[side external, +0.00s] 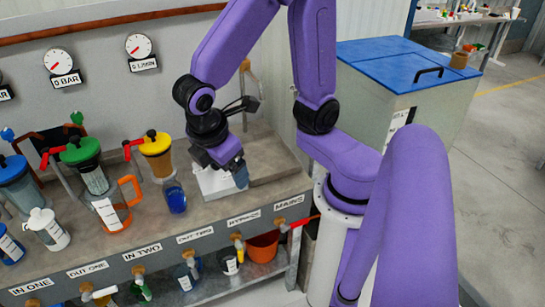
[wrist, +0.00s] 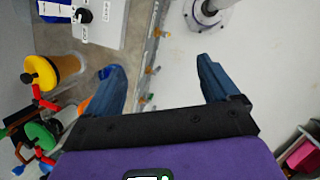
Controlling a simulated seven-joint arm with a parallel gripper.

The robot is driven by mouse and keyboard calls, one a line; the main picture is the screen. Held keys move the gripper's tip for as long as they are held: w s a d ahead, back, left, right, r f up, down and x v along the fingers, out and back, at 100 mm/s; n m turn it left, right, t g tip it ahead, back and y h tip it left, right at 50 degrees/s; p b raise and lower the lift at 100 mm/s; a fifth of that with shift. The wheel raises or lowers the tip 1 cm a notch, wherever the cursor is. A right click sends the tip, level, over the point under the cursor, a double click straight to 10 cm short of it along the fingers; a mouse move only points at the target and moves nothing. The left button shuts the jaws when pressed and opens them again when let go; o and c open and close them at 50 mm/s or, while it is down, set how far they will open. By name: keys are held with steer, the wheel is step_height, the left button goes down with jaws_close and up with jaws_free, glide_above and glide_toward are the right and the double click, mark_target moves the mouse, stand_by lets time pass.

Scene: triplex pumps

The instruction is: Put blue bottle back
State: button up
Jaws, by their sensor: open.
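A clear bottle with blue liquid (side external: 175,197) stands upright on the bench, just below the yellow-capped pump. In the wrist view, a small blue patch (wrist: 84,104) beside the left finger may be this bottle, mostly hidden. My gripper (side external: 238,172) is to the right of the bottle, above a white block, and apart from the bottle. In the wrist view my gripper (wrist: 159,64) has its blue fingers wide apart with nothing between them.
Pumps with yellow (side external: 154,144), green (side external: 80,151) and blue (side external: 11,170) caps line the bench. A white block (side external: 213,183) lies under my gripper. A white bottle (side external: 48,230) stands at left. The lower shelf holds an orange bucket (side external: 263,247) and bottles.

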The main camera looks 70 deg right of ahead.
steer(key=s+d+r+m+y, duration=0.1)
steer(key=s+d+y, duration=0.2)
steer(key=s, duration=0.6)
steer(key=shift+d+r+y, duration=0.25)
steer(key=shift+r+y, duration=0.1)
steer(key=shift+y, duration=0.15)
stand_by(1.6)
